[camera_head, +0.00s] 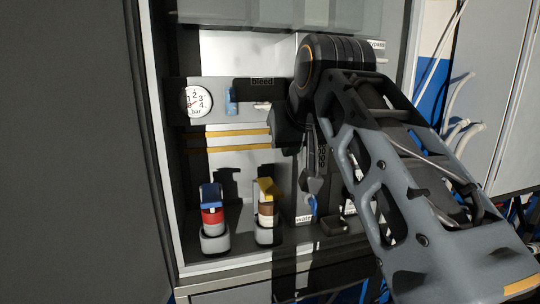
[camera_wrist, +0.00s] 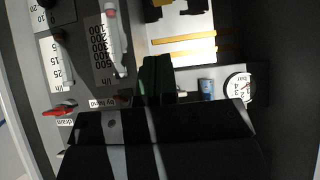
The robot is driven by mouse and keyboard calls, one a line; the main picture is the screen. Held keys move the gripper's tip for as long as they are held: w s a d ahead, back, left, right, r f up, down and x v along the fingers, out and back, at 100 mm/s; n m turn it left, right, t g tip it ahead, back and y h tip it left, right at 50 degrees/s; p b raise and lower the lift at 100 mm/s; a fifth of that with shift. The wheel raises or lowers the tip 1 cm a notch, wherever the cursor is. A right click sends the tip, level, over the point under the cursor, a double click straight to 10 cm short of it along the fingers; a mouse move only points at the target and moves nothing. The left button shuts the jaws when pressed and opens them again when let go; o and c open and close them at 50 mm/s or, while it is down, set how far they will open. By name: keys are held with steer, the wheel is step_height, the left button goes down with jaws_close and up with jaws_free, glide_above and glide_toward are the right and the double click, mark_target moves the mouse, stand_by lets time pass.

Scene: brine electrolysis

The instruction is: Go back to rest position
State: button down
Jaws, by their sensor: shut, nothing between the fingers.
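My gripper (camera_wrist: 155,65) shows in the wrist view as dark fingers pressed together with nothing between them. It is in front of the cabinet's panel, between a white-and-red tube (camera_wrist: 115,40) and a small blue valve part (camera_wrist: 207,88). In the head view my arm reaches in from the lower right and covers much of the cabinet's right half. The blue valve part (camera_head: 231,101) shows there beside a pressure gauge (camera_head: 198,101). The fingertips are hard to make out against the dark parts in that view.
A blue-and-red bottle (camera_head: 211,209) and a yellow-topped brown bottle (camera_head: 266,211) stand in holders on the cabinet floor. The gauge (camera_wrist: 238,87) and a red drain handle (camera_wrist: 58,110) flank my wrist. Cabinet side walls are close. White hoses (camera_head: 458,105) hang at right.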

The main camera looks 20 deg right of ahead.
steer(key=shift+s+r, duration=0.15)
step_height(320, 180, down, 8)
steer(key=w, duration=0.3)
steer(key=s+a+f+g, duration=0.1)
steer(key=s+f, duration=0.2)
steer(key=f, duration=0.6)
steer(key=s+a+f+n+g, duration=0.1)
steer(key=s+a+f+g, duration=0.1)
steer(key=f, duration=0.7)
steer(key=s+a+f+g+y, duration=0.1)
steer(key=s+f, duration=0.3)
steer(key=f, duration=0.6)
steer(key=shift+s+a+g, duration=0.25)
steer(key=shift+a+g, duration=0.15)
steer(key=shift+g, duration=0.2)
steer(key=shift+f, duration=0.1)
